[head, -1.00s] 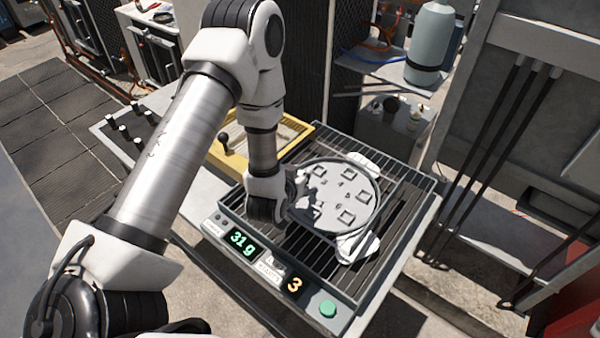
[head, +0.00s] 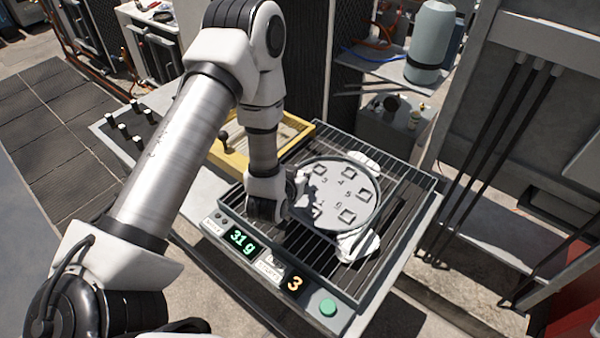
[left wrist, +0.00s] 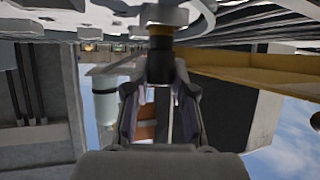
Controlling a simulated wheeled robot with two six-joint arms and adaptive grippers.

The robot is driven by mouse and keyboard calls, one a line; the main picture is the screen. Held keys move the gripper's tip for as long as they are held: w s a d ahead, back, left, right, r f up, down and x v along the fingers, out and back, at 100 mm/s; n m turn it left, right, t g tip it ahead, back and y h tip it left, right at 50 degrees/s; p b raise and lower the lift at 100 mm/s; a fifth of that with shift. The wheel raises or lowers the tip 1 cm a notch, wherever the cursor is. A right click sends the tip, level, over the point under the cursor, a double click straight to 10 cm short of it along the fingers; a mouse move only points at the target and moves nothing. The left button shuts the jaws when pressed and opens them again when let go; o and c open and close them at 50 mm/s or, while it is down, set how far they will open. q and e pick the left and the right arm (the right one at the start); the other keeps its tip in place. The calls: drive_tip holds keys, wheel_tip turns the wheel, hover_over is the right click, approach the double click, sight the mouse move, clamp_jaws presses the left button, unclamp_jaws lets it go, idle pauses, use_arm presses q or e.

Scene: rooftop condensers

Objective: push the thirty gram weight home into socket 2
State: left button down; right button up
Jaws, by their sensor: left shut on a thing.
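The round grey plate (head: 333,190) has several square sockets with small numbers and lies on a dark slatted bed. My left gripper (head: 299,187) reaches over the plate's left edge and covers part of it. In the left wrist view, my left gripper (left wrist: 159,85) is shut on a black weight (left wrist: 160,63) with a brass-yellow band. The weight's far end meets a pale grey part at the top of that view; how deep it sits cannot be told. Socket 2 is not clearly seen, apparently behind my gripper. My right gripper is out of view.
The front panel shows a green display (head: 241,241) reading 31 g, an orange 3 (head: 294,284) and a green button (head: 328,307). A yellow-rimmed tray (head: 228,159) with a black knob stands behind my forearm. Several black knobs (head: 124,131) stand at left.

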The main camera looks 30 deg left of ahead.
use_arm(q)
drive_tip(key=shift+f, duration=0.3)
